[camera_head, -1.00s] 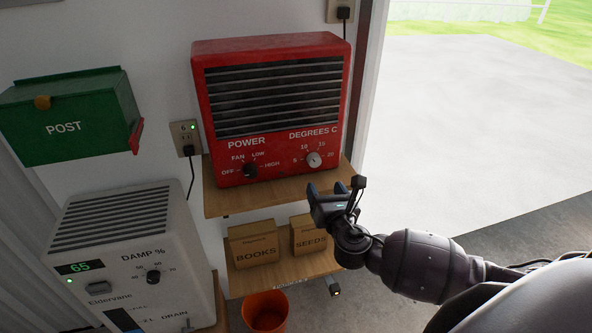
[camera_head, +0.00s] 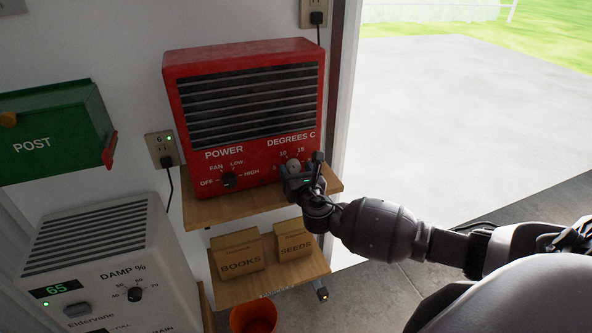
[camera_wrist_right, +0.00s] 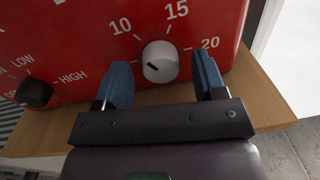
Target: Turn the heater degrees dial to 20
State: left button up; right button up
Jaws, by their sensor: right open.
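The red heater (camera_head: 245,100) stands on a wooden shelf. Its pale degrees dial (camera_head: 293,165) is at the lower right of the front, partly covered by my right gripper (camera_head: 302,178) in the head view. In the right wrist view the dial (camera_wrist_right: 160,60) shows whole, with a short dark mark left of and below its centre. The marks 10, 15 and 20 are readable around it. The open blue fingers of my right gripper (camera_wrist_right: 162,78) stand left and right of the dial, with gaps showing on both sides. My left gripper is not in view.
The dark power knob (camera_head: 229,180) is left of the dial. Boxes of books (camera_head: 240,262) and seeds (camera_head: 294,247) sit on the shelf below. A white dehumidifier (camera_head: 95,250) and green post box (camera_head: 50,130) are at left. Open floor lies right.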

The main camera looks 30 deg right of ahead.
jog(key=shift+w, duration=0.25)
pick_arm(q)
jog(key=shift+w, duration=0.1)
pick_arm(e)
jog(key=shift+d, duration=0.1)
jog(key=shift+c, duration=0.4)
jog(key=c, duration=0.8)
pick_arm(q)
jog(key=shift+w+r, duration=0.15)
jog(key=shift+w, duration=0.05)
pick_arm(e)
jog(key=shift+c, duration=0.2)
